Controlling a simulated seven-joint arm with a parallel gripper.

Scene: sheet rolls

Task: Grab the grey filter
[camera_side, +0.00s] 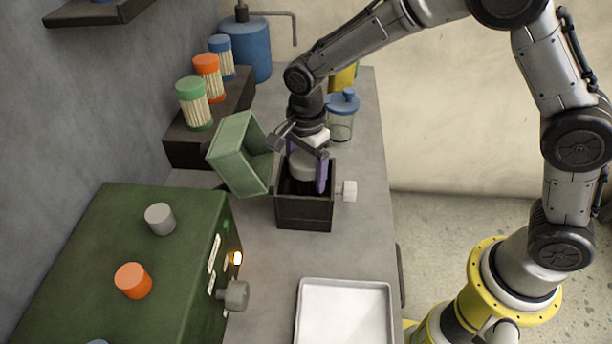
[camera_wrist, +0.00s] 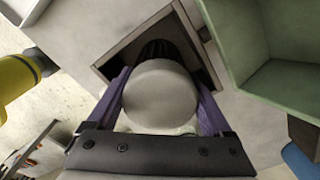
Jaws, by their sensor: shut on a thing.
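The grey filter (camera_side: 302,163) shows its pale grey round top inside the mouth of a dark open box (camera_side: 305,216). My gripper (camera_side: 304,176) points down into that box, with its purple fingers on either side of the filter. In the wrist view, my gripper (camera_wrist: 163,98) is shut on the grey filter (camera_wrist: 160,93), whose round top fills the space between the fingers. The filter's lower part is hidden by the box wall, and I cannot tell whether it touches the bottom.
Green (camera_side: 194,103), orange (camera_side: 208,76) and blue (camera_side: 222,57) filters stand on a dark shelf. A glass jar (camera_side: 341,122) stands behind. A green machine (camera_side: 95,235) and a metal tray (camera_side: 343,312) are in front.

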